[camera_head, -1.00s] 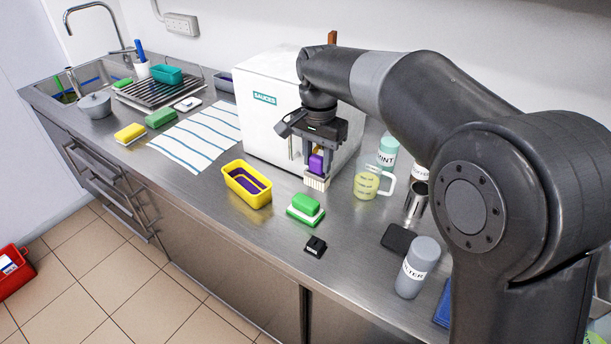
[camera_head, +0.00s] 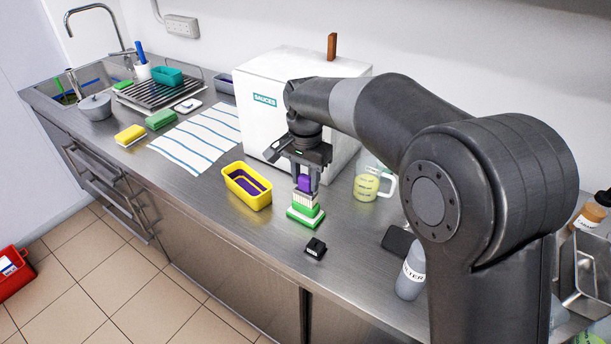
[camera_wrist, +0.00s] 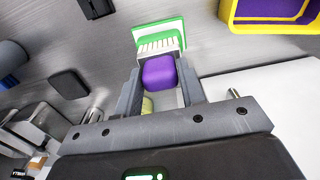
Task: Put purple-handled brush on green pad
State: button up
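My gripper (camera_head: 306,181) is shut on the purple handle of the brush (camera_head: 305,184), whose pale bristles point down. In the wrist view the purple handle (camera_wrist: 159,72) sits between the two fingers (camera_wrist: 160,85). The green pad with a white layer (camera_head: 305,216) lies on the steel counter directly under the brush, and its green edge shows in the wrist view (camera_wrist: 157,31). The bristles are at or just above the pad's top; I cannot tell whether they touch. Part of the pad is hidden behind the brush.
A yellow tray with purple inside (camera_head: 246,187) is left of the pad. A small black block (camera_head: 315,248) lies in front. The white SAUCES box (camera_head: 272,122) stands behind. A jug (camera_head: 367,187) and grey bottle (camera_head: 410,273) are to the right. A striped cloth (camera_head: 195,140) lies left.

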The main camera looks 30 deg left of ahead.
jog(key=o, duration=0.4)
jog(key=shift+r, duration=0.15)
notch_tip(320, 180, up, 12)
dwell(0.3)
